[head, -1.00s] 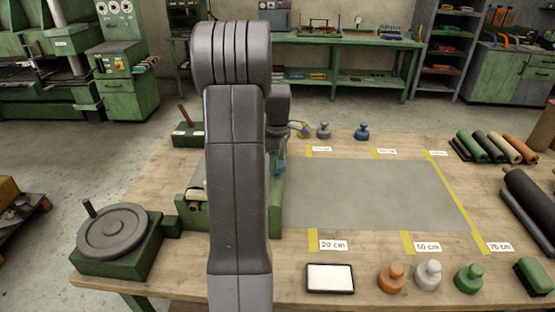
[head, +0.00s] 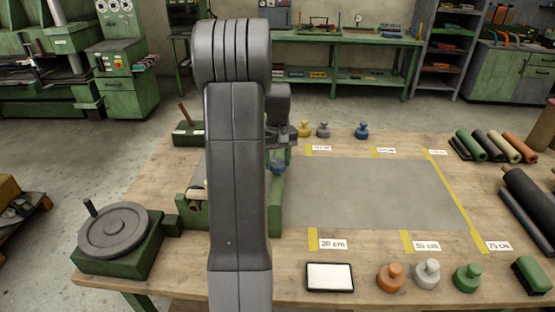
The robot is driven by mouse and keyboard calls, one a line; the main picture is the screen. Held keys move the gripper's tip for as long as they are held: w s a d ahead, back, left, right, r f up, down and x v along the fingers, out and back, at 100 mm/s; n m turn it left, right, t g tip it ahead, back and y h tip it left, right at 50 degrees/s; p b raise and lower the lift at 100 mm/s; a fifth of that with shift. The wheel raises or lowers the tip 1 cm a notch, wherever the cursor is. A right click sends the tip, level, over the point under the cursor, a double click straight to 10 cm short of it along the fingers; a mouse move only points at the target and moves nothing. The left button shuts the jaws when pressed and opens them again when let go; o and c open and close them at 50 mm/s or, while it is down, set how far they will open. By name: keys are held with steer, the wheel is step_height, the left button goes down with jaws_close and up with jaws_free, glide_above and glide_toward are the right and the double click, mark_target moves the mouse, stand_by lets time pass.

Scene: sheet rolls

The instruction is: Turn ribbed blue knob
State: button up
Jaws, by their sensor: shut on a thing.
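The blue knob (head: 277,168) shows as a small patch on the green frame (head: 276,205) at the left end of the grey sheet. My arm hides much of it, and its ribs are too small to make out. My gripper (head: 279,158) points down over the knob and is shut on it. My arm link covers the left side of the gripper, and the fingertips are only partly visible.
A green box with a grey handwheel (head: 113,232) stands at the table's front left. A grey sheet (head: 365,193) lies right of the frame. Yellow (head: 305,129), grey (head: 323,130) and blue (head: 361,131) weights stand behind it. Several other weights line the front edge.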

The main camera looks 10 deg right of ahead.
steer(key=m, duration=1.5)
steer(key=shift+m, duration=0.3)
steer(key=m, duration=0.3)
steer(key=shift+m, duration=0.3)
steer(key=m, duration=0.8)
steer(key=shift+r+m, duration=0.1)
steer(key=shift+m, duration=1.6)
